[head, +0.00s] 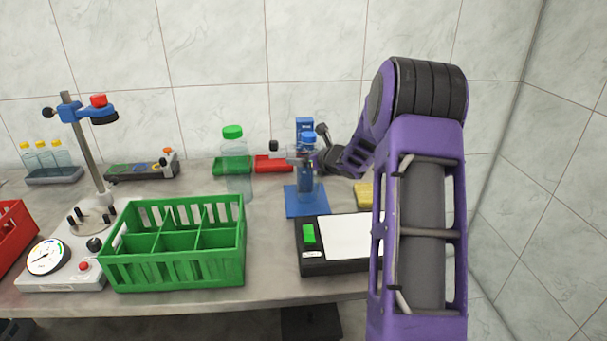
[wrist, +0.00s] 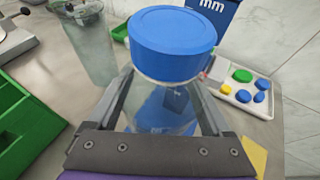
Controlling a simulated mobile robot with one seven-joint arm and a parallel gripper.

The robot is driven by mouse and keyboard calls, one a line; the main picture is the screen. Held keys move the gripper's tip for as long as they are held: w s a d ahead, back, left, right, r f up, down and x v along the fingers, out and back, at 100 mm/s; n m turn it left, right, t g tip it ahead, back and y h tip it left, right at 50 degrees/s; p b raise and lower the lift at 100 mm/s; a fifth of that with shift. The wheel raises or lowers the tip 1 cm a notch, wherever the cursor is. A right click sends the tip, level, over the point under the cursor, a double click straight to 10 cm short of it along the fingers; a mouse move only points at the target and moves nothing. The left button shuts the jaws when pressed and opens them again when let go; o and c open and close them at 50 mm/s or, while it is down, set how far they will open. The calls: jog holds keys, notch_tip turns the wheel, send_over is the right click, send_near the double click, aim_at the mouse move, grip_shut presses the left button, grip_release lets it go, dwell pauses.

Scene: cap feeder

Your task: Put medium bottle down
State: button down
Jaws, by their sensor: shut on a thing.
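A clear bottle with a blue cap (head: 308,138) is held by my gripper (head: 302,158) over the blue base plate (head: 295,208) of a blue stand (head: 304,123). In the wrist view the blue cap (wrist: 172,42) sits between and above my two fingers, which close on the clear bottle body (wrist: 165,108) below it. The bottle looks upright in the head view. I cannot tell whether its bottom touches the plate. The blue stand also shows behind the cap in the wrist view (wrist: 214,14), with "mm" lettering.
A green-capped larger bottle (head: 233,132) stands left of the stand. A green divided crate (head: 172,272) and a gauge device (head: 47,256) are at front left. A black device with a white plate (head: 345,238) lies in front. A cap tray (wrist: 264,107) shows in the wrist view.

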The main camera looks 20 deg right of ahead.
aim_at(315, 173)
jog(key=shift+f, duration=2.1)
jog(key=shift+f+b, duration=0.2)
jog(key=shift+b, duration=0.35)
grip_release()
jog(key=shift+r, duration=0.1)
jog(key=shift+s+r+p, duration=0.15)
jog(key=shift+s+p, duration=0.1)
jog(key=shift+p, duration=0.05)
jog(key=v, duration=1.1)
jog(key=shift+s+d+r, duration=0.1)
jog(key=shift+s, duration=0.15)
